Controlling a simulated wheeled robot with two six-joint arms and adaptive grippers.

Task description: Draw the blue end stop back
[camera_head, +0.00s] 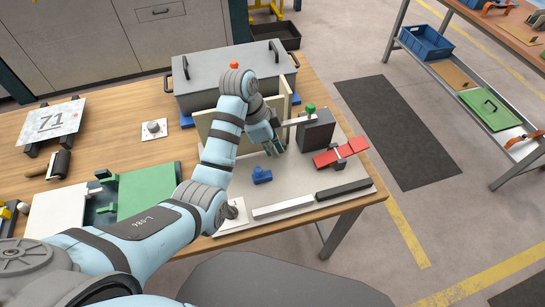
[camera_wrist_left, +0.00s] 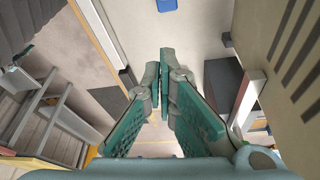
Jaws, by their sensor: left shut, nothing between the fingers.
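The blue end stop (camera_head: 262,175) sits on the grey plate (camera_head: 220,186) of the bender, in front of the beige upright panel. A blue piece that looks like it is cut by the top edge of the left wrist view (camera_wrist_left: 167,5). My left gripper (camera_head: 275,148) is above the plate, behind and a little right of the end stop, and apart from it. Its green-padded fingers are shut and empty, with the tips together in the left wrist view (camera_wrist_left: 165,62). My right gripper is in neither view.
A dark block (camera_head: 316,130) with a green-knobbed lever (camera_head: 309,108) stands right of my left gripper. A red bar (camera_head: 341,151) lies beside it. Dark (camera_head: 344,189) and pale (camera_head: 283,207) strips line the plate's front edge. A grey lidded box (camera_head: 205,85) stands behind.

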